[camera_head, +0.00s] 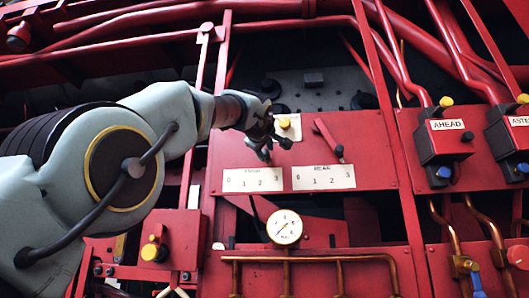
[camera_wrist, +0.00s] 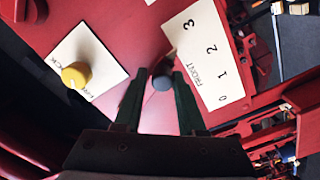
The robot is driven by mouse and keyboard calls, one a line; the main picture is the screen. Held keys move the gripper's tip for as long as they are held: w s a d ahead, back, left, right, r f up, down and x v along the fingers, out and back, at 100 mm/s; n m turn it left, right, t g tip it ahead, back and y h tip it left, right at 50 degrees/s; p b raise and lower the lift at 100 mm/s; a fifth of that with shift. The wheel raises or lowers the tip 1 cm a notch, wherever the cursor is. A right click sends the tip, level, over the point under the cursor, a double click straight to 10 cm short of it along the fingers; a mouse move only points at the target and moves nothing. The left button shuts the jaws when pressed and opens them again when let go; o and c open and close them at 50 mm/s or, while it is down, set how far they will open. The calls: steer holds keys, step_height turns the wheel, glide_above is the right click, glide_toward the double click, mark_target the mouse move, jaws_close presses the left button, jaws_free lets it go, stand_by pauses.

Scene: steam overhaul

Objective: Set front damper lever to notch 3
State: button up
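The front damper lever shows in the wrist view as a dark round knob (camera_wrist: 162,81) between my gripper's two fingers (camera_wrist: 159,80). The fingers stand apart on either side of it; I cannot tell whether they touch it. The white FRONT scale (camera_wrist: 208,52), marked 0 to 3, lies just right of the knob. In the head view my gripper (camera_head: 270,148) is at the red panel above the FRONT scale (camera_head: 253,180) and hides the front lever. I cannot read its notch.
The rear damper lever (camera_head: 328,138) stands close to the right, above its own scale (camera_head: 323,177). A yellow knob (camera_wrist: 76,74) on a white plate is left of my fingers in the wrist view. A gauge (camera_head: 285,227) and copper pipes sit below. AHEAD box (camera_head: 446,140) is farther right.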

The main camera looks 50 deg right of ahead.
steer(key=o, duration=0.3)
steer(key=shift+o, duration=0.2)
steer(key=shift+s+a+f+b, duration=0.25)
steer(key=shift+a+b, duration=0.15)
steer(key=shift+b, duration=0.1)
steer(key=b+v, duration=0.5)
steer(key=v, duration=0.5)
steer(key=shift+b, duration=0.3)
steer(key=shift+d+r, duration=0.1)
steer(key=shift+r, duration=0.05)
